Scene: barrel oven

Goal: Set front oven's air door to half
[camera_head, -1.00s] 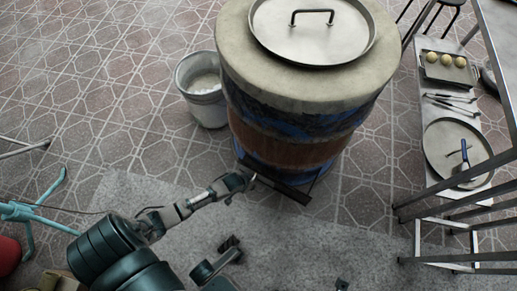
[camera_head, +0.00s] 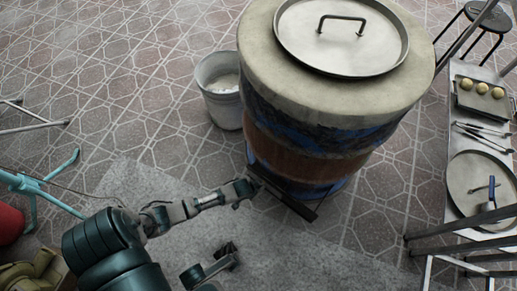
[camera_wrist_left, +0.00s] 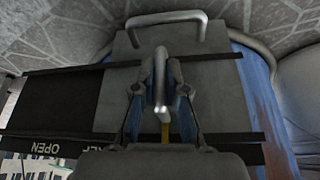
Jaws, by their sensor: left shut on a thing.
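The front oven (camera_head: 325,110) is a large barrel with a flat lid on top. Low on its side is the air door, a grey plate (camera_wrist_left: 215,85) between two dark rails in the left wrist view. A dark area (camera_wrist_left: 50,100) lies left of the plate. My left gripper (camera_wrist_left: 160,90) is shut on the door's upright handle (camera_wrist_left: 160,65); in the head view it is at the oven's base (camera_head: 250,187). The label "OPEN" (camera_wrist_left: 48,149) shows below the lower rail, beside a partly hidden word. A dark end piece (camera_head: 228,250), possibly my right gripper, shows low down; its fingers are unclear.
A pale bucket (camera_head: 221,92) stands left of the oven. At the right, a bench (camera_head: 455,140) holds a tray with round items, tongs and a round pan. Metal rails (camera_head: 470,230) stand at lower right. A teal stand (camera_head: 45,185) is at left. Tiled floor is clear between.

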